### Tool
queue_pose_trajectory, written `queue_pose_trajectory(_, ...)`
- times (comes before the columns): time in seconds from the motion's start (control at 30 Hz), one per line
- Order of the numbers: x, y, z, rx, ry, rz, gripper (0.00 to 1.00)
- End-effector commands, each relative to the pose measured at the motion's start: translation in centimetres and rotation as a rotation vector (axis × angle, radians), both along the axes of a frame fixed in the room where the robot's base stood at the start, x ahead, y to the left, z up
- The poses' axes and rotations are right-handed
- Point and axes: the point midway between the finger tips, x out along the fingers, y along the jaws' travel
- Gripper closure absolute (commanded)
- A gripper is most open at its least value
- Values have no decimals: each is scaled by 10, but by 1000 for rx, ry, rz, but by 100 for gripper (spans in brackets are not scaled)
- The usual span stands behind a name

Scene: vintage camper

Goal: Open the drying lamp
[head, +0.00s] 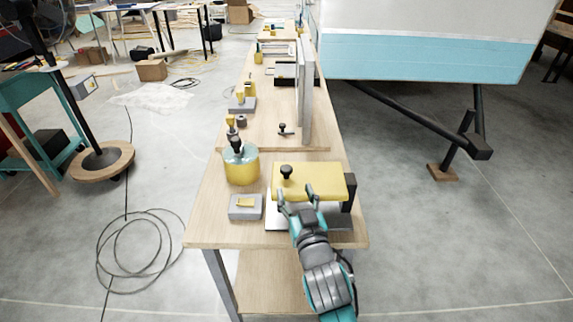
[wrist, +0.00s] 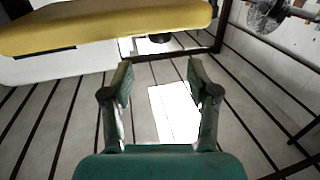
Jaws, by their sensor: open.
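What looks like the drying lamp is a yellow slab-like cover (head: 325,180) with a black knob (head: 286,173) on its left end and a black post (head: 348,194) at its right. It sits over a pale base (head: 274,218) near the bench's front end. The cover also fills the upper left of the wrist view (wrist: 110,27). My gripper (head: 297,200) is at the cover's near edge, just right of and nearer than the knob. In the wrist view my gripper (wrist: 155,85) is open with nothing between its fingers. Whether it touches the cover I cannot tell.
A yellow pot with a glassy lid (head: 241,166) stands left of the lamp. Upright panels (head: 304,90) stand farther along the wooden bench (head: 210,225).

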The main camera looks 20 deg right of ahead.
Motion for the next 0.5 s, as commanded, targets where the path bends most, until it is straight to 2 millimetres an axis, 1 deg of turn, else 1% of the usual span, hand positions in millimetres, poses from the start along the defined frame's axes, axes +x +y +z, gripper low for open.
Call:
queue_pose_trajectory(0.17, 24, -2, 0, 0, -1, 0, 40)
queue_pose_trajectory(0.3, 50, -5, 1, 0, -1, -1, 40)
queue_pose_trajectory(0.5, 80, -7, 0, 0, -1, 1, 40)
